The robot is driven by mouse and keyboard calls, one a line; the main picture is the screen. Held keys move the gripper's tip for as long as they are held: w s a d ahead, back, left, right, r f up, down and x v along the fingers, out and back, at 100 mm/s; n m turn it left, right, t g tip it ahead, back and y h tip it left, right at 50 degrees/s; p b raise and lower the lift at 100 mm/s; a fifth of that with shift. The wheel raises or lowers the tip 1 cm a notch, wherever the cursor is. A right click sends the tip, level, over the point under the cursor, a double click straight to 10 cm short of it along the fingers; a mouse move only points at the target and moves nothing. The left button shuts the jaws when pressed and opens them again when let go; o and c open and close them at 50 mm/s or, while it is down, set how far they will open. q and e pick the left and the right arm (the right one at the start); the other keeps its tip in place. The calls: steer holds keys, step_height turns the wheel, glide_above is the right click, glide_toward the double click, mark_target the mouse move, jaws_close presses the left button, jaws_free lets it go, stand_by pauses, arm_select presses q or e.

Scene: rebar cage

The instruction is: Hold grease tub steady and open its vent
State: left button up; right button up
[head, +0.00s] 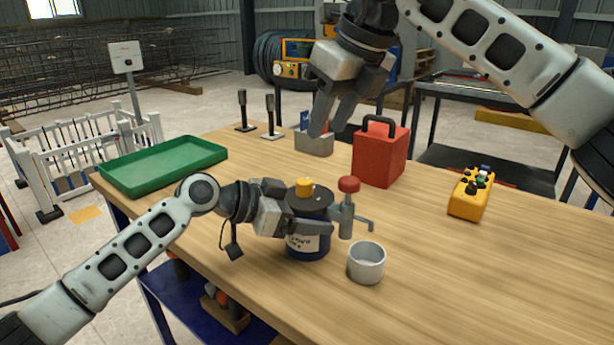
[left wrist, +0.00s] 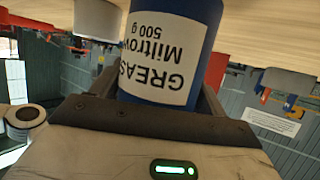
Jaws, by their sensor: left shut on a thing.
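The grease tub (head: 308,246) is a dark blue cylinder with a white label, standing on the wooden table. My left gripper (head: 306,228) is shut around the tub's side from the left. In the left wrist view the grease tub (left wrist: 168,60) fills the space between the fingers, its label upside down. My right gripper (head: 332,116) is raised above the table, behind and above the tub, its fingers pointing down; the gap between them is hard to make out.
A red-topped pump with a spout (head: 347,208) stands right beside the tub, with a grey metal cup (head: 366,262) in front. A red box (head: 380,152), yellow control box (head: 470,195) and green tray (head: 163,165) are farther off. The table's right front is clear.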

mark_target(305, 181)
steer(key=x, duration=1.1)
steer(key=shift+w+a+f, duration=0.15)
steer(key=shift+f, duration=0.2)
steer(key=c, duration=0.7)
